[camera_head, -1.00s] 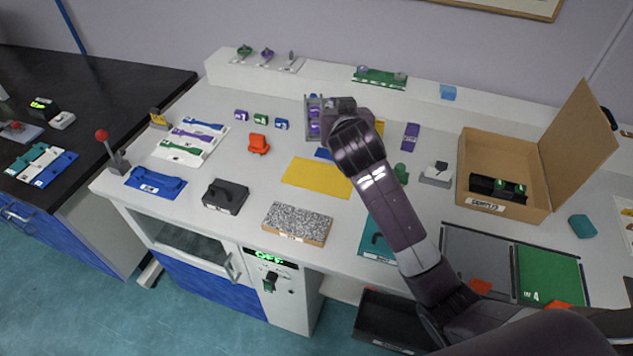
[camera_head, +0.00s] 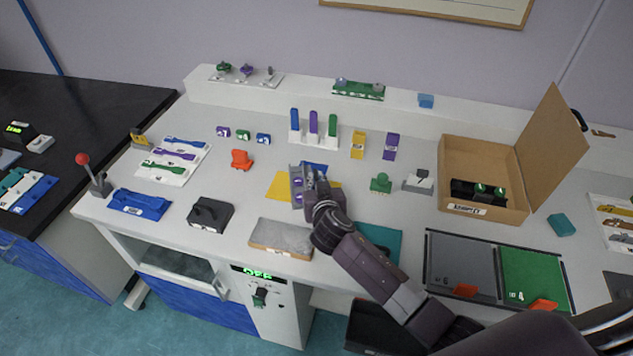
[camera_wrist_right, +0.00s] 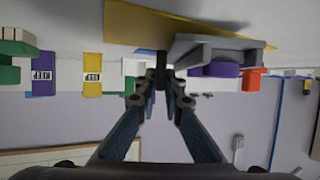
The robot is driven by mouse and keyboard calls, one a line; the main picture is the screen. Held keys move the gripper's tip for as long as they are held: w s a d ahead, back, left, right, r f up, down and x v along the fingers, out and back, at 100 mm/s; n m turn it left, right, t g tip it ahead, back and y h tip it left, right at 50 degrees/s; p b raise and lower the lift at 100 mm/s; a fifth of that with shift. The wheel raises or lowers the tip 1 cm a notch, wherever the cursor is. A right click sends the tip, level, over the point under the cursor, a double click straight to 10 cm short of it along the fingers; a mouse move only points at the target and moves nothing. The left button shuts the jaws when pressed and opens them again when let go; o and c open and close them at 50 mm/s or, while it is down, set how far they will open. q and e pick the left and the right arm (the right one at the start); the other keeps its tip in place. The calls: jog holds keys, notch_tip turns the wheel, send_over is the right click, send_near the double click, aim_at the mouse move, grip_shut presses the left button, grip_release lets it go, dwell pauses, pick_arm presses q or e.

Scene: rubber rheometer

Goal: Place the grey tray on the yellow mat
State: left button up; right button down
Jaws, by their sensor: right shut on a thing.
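The yellow mat (camera_head: 280,187) lies flat on the white table, partly covered by my right gripper and the grey tray. The grey tray (camera_head: 296,180), with purple in it, is over the mat's middle. My right gripper (camera_head: 312,178) is shut on the tray's right side. In the right wrist view, which looks upside down, the fingertips (camera_wrist_right: 162,78) are at the tray's edge (camera_wrist_right: 215,42), with the mat (camera_wrist_right: 140,22) beyond it. I cannot tell whether the tray touches the mat. My left gripper is not in view.
A blue piece (camera_head: 315,168) lies behind the mat. A rack with coloured bars (camera_head: 313,140) stands further back. A speckled block (camera_head: 281,238) is in front, an orange item (camera_head: 241,160) to the left, and a green stamp-like item (camera_head: 381,183) to the right.

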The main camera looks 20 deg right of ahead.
jog(key=shift+f, duration=0.5)
jog(key=shift+f, duration=0.1)
jog(key=c, duration=2)
grip_release()
jog(key=shift+c, duration=0.2)
jog(key=shift+r, duration=0.2)
jog(key=shift+s+a, duration=0.1)
jog(key=shift+s, duration=0.2)
jog(key=b+v, duration=0.1)
jog(key=v, duration=1)
jog(key=shift+s, duration=0.15)
